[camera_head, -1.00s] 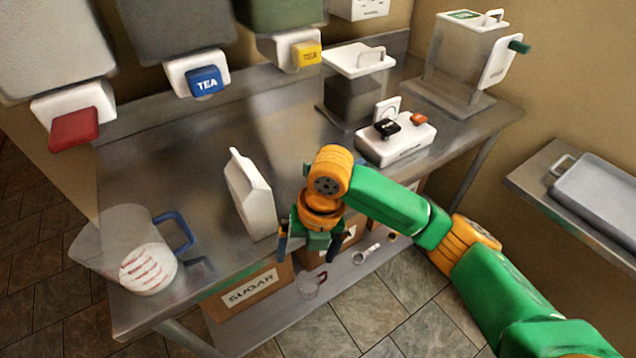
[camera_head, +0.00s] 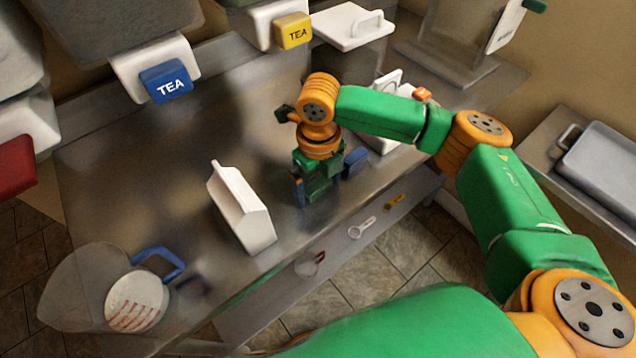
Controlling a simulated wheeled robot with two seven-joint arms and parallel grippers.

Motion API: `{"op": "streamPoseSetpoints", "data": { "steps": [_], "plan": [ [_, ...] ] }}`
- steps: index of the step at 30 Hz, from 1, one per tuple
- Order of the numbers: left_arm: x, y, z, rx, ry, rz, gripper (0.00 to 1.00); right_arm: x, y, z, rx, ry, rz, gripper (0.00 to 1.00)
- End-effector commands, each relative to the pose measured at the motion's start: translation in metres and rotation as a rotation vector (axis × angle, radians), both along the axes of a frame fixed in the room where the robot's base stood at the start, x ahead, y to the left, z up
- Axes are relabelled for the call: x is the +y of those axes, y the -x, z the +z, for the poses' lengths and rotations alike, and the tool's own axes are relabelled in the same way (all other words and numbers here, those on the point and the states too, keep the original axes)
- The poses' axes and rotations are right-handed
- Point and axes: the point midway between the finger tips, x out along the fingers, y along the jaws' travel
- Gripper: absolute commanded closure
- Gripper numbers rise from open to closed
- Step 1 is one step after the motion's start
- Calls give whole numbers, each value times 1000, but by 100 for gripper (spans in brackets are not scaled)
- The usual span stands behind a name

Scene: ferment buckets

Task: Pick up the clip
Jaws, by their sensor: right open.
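I cannot pick out the clip for certain in the head view. My right gripper (camera_head: 328,184) is open, with its dark blue fingers spread apart and nothing seen between them. It points down over the front part of the steel table (camera_head: 200,140), to the right of the white carton (camera_head: 241,208). The white box (camera_head: 392,138) with an orange piece (camera_head: 422,94) on it is partly hidden behind my right forearm, and the black piece on it is not visible. A small dark shape left of my orange wrist cannot be made out. My left gripper is not in view.
Dispensers with a blue TEA tap (camera_head: 167,82) and a yellow TEA tap (camera_head: 293,31) hang behind. A measuring spoon (camera_head: 362,228) lies on the lower shelf. A tray (camera_head: 600,165) is at right.

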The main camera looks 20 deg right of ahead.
Motion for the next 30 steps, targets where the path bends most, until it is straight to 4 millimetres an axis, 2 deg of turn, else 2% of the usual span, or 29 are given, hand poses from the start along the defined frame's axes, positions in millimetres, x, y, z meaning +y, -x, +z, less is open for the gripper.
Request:
{"op": "streamPoseSetpoints", "data": {
  "steps": [4, 5, 13, 20, 23, 30],
  "plan": [
    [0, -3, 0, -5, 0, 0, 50, 0, 0, 0, 0, 0, 0, 0],
    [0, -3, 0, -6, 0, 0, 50, 0, 0, 0, -1, 0, 0, 5],
    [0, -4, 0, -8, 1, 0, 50, 0, 0, 0, -1, 0, 0, 77],
    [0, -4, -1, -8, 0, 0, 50, 0, -1, 3, -1, -2, -1, 78],
    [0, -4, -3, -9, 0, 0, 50, 1, -1, 22, -6, -2, 0, 78],
    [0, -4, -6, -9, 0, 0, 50, 1, -1, 83, -4, -3, -2, 78]
  ]
}}
